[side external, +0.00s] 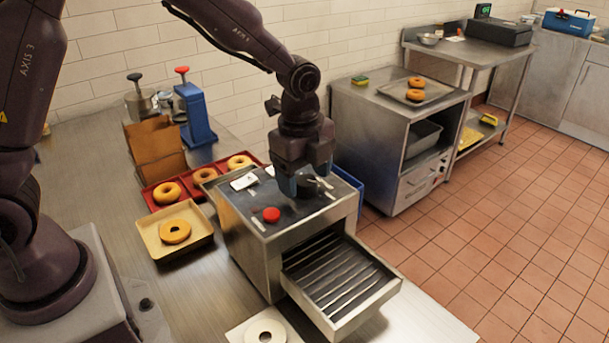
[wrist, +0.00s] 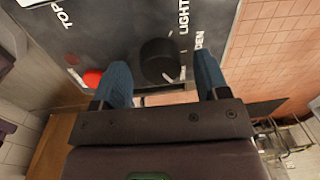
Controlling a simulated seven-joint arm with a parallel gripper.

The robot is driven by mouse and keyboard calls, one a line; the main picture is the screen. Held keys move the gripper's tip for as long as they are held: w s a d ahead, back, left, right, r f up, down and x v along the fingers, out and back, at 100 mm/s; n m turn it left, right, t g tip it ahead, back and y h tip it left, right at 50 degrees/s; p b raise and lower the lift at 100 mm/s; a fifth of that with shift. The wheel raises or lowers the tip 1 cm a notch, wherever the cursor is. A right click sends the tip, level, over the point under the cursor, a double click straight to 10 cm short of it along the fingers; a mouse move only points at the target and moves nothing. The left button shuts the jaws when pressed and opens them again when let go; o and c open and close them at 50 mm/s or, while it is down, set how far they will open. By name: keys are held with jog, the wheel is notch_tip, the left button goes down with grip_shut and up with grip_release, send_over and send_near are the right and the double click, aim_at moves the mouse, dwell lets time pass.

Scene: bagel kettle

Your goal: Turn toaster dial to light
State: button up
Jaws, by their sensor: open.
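The toaster (side external: 258,240) is a steel box with a dark top panel, standing on the steel counter. In the wrist view its black round dial (wrist: 159,56) sits on the panel (wrist: 120,30), beside the white word LIGHT and a partly hidden word ending in DEN. A small white mark shows at the dial's lower edge; its exact pointing is unclear. My gripper (side external: 304,186) is low over the panel, pointing down. In the wrist view my gripper (wrist: 162,76) is open, its blue fingers on either side of the dial; I cannot tell whether they touch it.
A red button (side external: 271,214) is on the panel near my gripper. A slatted tray (side external: 345,280) juts from the toaster's front. Bagels lie in a red tray (side external: 150,205) and a tan tray (side external: 200,232) at left. A white plate (side external: 240,333) with a pale bagel is in front.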

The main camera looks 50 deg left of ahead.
jog(key=shift+f, duration=0.3)
jog(key=c, duration=0.9)
